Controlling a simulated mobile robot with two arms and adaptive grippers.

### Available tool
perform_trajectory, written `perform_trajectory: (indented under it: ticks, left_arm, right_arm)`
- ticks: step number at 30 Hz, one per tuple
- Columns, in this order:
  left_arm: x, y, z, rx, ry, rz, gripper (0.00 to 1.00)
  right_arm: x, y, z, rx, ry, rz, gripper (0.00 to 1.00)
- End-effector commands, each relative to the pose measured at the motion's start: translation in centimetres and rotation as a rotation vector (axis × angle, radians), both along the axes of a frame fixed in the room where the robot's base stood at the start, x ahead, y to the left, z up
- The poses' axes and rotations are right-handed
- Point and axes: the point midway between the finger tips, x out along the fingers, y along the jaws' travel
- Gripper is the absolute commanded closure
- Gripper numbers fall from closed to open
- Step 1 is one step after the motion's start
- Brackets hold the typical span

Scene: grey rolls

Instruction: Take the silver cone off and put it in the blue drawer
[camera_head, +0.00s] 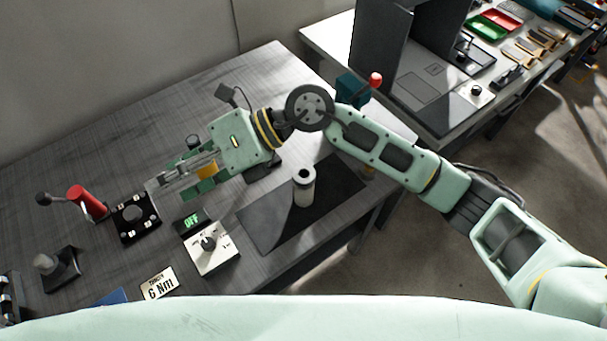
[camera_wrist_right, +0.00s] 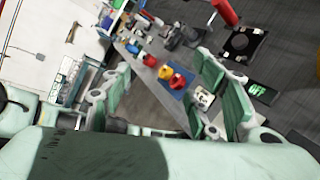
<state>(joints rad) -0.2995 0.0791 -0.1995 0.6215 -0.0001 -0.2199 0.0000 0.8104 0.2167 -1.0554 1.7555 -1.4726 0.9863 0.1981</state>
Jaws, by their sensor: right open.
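My right gripper (camera_head: 172,183) reaches in from the right over the table. Its fingers are apart and I see nothing gripped; they also show spread in the right wrist view (camera_wrist_right: 172,95). A small silver-grey piece (camera_head: 45,261) stands on a dark base at the table's left, well apart from the fingers. It may be the silver cone, but its shape is too small to be sure. A flat blue thing (camera_head: 112,297) shows partly at the front edge; I cannot tell if it is the blue drawer. My left gripper is out of view.
A grey roll (camera_head: 304,188) stands upright on a dark mat (camera_head: 262,225) below my right arm. A red-handled lever (camera_head: 82,200), a black plate (camera_head: 135,217) and a dial box (camera_head: 214,250) stand on the left. A second table (camera_head: 322,38) is behind.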

Motion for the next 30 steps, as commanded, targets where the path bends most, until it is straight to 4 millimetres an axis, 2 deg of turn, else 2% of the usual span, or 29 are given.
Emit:
perform_trajectory:
  ticks: [1,3,5,6,9,12,17,22,26,30]
  left_arm:
    - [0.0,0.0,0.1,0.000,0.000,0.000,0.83]
    - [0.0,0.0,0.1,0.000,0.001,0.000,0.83]
    - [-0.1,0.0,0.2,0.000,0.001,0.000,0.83]
    - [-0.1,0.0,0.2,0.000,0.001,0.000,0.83]
    - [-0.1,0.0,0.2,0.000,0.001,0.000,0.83]
    - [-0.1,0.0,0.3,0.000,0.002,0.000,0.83]
    - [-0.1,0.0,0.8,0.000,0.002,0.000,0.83]
    - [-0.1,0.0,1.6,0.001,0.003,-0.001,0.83]
    - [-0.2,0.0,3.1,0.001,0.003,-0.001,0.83]
    - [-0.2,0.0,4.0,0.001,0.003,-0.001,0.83]
  right_arm:
    - [1.1,-1.8,-3.1,-0.174,-0.107,0.050,0.45]
    - [3.1,-5.3,-6.8,-0.409,-0.224,0.102,0.45]
    - [5.3,-8.6,-8.8,-0.594,-0.304,0.123,0.45]
    - [6.7,-10.8,-9.7,-0.706,-0.349,0.131,0.45]
    - [9.8,-15.6,-10.4,-0.928,-0.426,0.128,0.45]
    - [11.7,-18.6,-10.2,-1.064,-0.464,0.115,0.45]
    - [12.5,-20.2,-10.8,-1.134,-0.477,0.110,0.45]
    - [12.3,-20.1,-12.6,-1.131,-0.476,0.111,0.45]
    - [11.8,-20.1,-14.1,-1.129,-0.474,0.113,0.45]
    - [11.6,-20.0,-16.3,-1.129,-0.475,0.113,0.45]
